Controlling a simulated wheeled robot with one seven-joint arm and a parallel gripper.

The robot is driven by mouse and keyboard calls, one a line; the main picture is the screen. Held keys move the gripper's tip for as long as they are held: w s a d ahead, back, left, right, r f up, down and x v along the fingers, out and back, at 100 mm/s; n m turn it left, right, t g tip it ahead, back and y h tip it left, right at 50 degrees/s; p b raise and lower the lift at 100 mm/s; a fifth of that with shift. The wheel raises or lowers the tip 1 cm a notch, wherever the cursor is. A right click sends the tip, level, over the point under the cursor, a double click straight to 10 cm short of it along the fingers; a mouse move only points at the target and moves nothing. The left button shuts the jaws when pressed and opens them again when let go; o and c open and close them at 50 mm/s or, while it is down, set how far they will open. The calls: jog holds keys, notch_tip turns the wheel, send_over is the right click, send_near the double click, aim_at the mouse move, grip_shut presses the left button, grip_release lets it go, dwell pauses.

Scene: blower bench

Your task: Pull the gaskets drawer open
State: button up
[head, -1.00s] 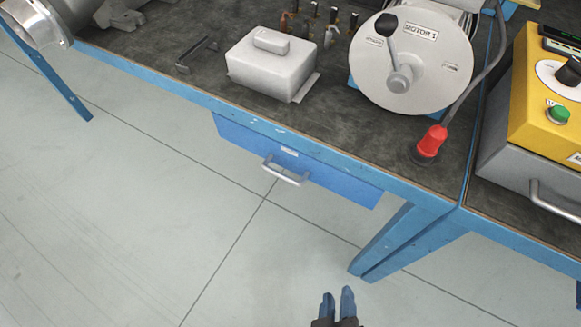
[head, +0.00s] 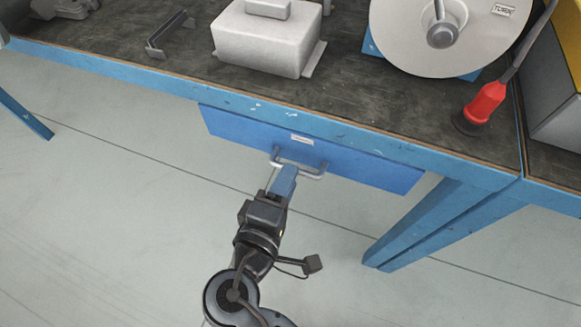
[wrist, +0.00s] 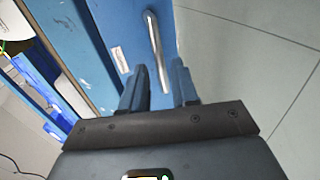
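The blue drawer (head: 370,166) hangs under the bench's front edge and looks closed. It has a small white label (head: 301,138), too small to read, and a grey bar handle (head: 314,174). The drawer front (wrist: 115,25) and the handle (wrist: 158,55) also show in the wrist view. My gripper (head: 288,170) is at the handle's left part in the head view and hides some of it. In the wrist view my gripper (wrist: 158,80) is open, with the handle bar lined up between its two blue fingers. I cannot tell whether they touch it.
A blue bench leg (head: 425,225) stands right of the drawer. The floor in front is clear.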

jog(key=shift+x, duration=1.85)
jog(key=shift+d, duration=0.1)
jog(key=shift+c, duration=0.3)
grip_shut()
